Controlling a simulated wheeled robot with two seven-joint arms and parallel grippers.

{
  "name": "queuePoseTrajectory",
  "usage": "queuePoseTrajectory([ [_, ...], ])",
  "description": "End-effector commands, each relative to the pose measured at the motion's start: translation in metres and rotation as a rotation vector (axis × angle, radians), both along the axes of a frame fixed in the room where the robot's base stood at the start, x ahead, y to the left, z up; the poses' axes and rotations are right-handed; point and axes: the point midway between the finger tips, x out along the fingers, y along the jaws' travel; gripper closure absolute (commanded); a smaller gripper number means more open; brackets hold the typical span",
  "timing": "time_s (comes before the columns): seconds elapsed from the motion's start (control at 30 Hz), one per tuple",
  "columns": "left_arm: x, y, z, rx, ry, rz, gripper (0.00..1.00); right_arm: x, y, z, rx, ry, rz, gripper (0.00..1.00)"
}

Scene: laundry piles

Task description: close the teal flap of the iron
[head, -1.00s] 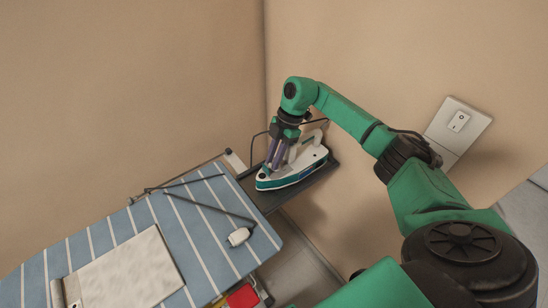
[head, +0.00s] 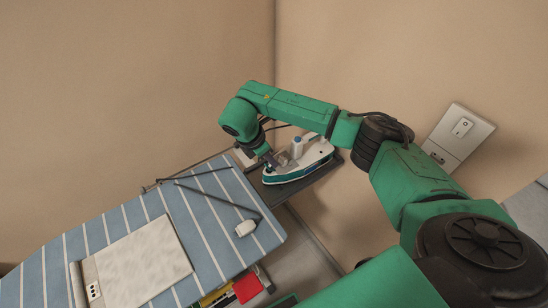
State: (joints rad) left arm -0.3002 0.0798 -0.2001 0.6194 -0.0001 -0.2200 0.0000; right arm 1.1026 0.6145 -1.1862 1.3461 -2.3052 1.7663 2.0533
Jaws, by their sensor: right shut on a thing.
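The white and teal iron (head: 312,160) lies flat on the dark rest at the right end of the ironing board. A blue cap (head: 297,139) shows on its top. My right gripper (head: 274,161) comes in from the upper left and is shut at the front end of the iron. The teal flap (head: 268,169) is at this front end, small and partly hidden by the fingers, so its exact angle is hard to tell. My left gripper is not in view.
The striped blue ironing board (head: 215,200) fills the lower left. A wall socket plate (head: 461,130) is at right. A red item (head: 248,287) shows below the board.

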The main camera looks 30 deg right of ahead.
Motion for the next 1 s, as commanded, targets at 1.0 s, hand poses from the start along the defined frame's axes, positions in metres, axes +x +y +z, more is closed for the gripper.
queuePoseTrajectory([
  [1.0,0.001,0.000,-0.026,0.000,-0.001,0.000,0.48,-0.005,0.034,-0.023,-0.735,-0.100,0.001,1.00],
])
